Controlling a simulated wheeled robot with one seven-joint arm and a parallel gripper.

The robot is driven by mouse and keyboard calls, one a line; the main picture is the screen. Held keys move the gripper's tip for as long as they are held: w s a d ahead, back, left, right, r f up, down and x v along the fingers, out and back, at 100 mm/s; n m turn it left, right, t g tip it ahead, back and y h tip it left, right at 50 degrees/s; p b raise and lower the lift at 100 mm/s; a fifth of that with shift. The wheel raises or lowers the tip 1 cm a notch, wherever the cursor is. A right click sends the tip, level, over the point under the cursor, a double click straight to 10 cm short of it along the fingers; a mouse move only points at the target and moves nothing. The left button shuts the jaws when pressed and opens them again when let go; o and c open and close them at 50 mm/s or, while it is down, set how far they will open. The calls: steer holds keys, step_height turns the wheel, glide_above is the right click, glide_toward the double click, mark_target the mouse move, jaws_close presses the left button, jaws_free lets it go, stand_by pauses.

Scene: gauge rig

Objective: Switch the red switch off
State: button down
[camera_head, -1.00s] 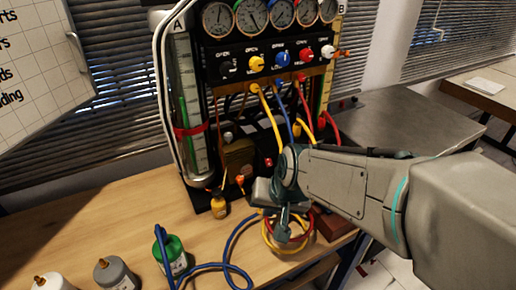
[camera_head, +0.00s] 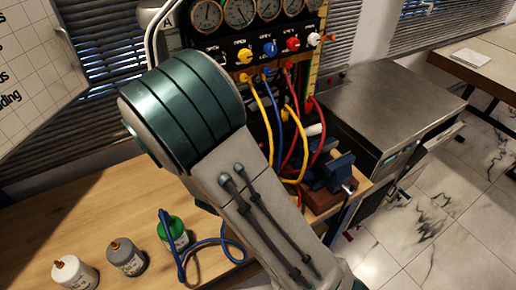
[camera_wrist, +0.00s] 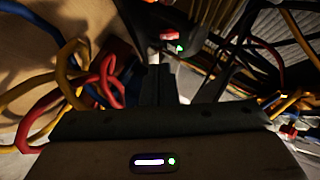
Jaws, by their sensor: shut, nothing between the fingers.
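In the wrist view, a small red switch (camera_wrist: 167,37) shows on a dark panel, with a green light beside it. Its exact on or off position is too small to tell. My gripper (camera_wrist: 158,72) is shut and empty, with its fingers pointing towards the panel just below the switch in the picture. I cannot tell whether the fingertips touch the panel. In the head view, my arm hides my gripper and the lower left of the gauge rig (camera_head: 256,50), and the switch is not visible there.
Yellow, blue and red hoses (camera_head: 293,140) hang from the rig, and coiled hoses (camera_wrist: 85,75) lie close at left in the wrist view. A blue vise (camera_head: 333,172) stands at the bench's right. White, grey and green bottles (camera_head: 126,257) stand at front left.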

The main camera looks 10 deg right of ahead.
stand_by(0.3)
steer(key=p+x, duration=0.1)
steer(key=x, duration=0.9)
